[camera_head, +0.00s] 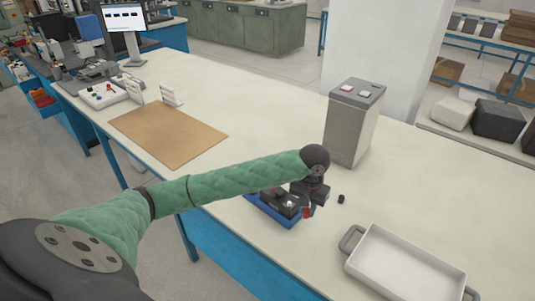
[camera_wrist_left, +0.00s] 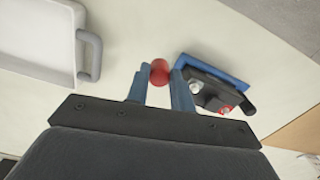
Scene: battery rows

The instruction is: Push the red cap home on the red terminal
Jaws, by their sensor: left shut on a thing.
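My left gripper (camera_head: 305,206) is shut on the red cap (camera_head: 307,213), beside the battery and apart from it. In the left wrist view the red cap (camera_wrist_left: 159,72) sits between the two blue-grey fingertips (camera_wrist_left: 160,78). The dark battery (camera_head: 281,202) lies in a blue holder (camera_head: 268,211); it also shows in the left wrist view (camera_wrist_left: 212,98), right of the cap. On it are a bare silver post (camera_wrist_left: 195,87) and a red spot (camera_wrist_left: 226,109) that looks like the red terminal. My arm hides part of the battery in the head view. My right gripper is out of view.
A small black cap (camera_head: 341,199) lies on the table right of the gripper. A white tray with grey handles (camera_head: 405,267) stands at front right. A tall grey box (camera_head: 352,125) stands behind the gripper. A brown mat (camera_head: 168,134) lies farther left.

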